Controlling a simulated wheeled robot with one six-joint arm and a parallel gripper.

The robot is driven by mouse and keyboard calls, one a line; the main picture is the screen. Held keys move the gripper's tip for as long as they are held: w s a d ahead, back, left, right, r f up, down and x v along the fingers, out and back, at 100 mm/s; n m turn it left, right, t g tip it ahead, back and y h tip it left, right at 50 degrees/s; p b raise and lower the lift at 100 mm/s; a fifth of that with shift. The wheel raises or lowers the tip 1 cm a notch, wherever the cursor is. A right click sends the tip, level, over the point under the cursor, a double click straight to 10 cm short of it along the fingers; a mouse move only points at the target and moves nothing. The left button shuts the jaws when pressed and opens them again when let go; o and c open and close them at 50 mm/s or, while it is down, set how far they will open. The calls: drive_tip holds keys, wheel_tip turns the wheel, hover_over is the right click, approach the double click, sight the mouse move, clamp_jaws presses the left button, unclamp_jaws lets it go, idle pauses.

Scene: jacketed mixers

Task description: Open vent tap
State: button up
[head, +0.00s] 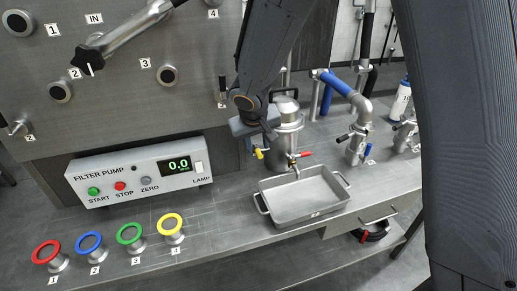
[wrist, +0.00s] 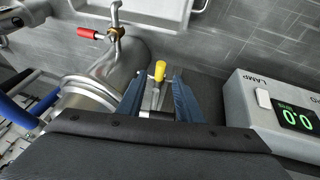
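A steel filter vessel (head: 287,128) stands on the bench and carries two small taps. One has a yellow handle (head: 259,153), the other a red handle (head: 304,154) above a tray. No label in view tells which is the vent tap. My gripper (head: 252,132) is just above the yellow handle at the vessel's left side. In the wrist view my gripper (wrist: 156,92) has its blue fingers apart, with the yellow handle (wrist: 160,70) showing between and just beyond the tips. I see no contact. The red handle (wrist: 89,33) is up left there.
A steel tray (head: 300,192) sits under the red-handled tap. The filter pump box (head: 140,172) reads 0.0 and stands close to the left of my gripper. Colored rings (head: 130,234) line the bench front. Blue-sleeved piping (head: 340,86) rises at right.

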sight(258, 152)
drive_tip(key=shift+x, duration=1.7)
clamp_jaws()
